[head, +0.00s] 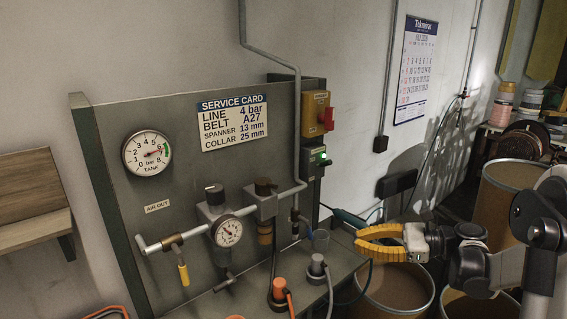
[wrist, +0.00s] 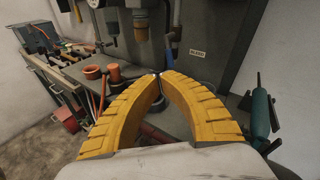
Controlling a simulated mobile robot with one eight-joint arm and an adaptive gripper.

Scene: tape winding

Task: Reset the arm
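My gripper (head: 362,242) has two yellow ribbed fingers and is held at the right end of the bench, in front of the grey panel (head: 180,225). My arm enters from the right edge of the head view. The fingers' undersides are hidden.
The panel carries gauges, pipes and a service card (head: 233,122). Orange and grey fittings (head: 280,290) stand on the bench below. Brown drums (head: 400,290) stand under and beside my arm.

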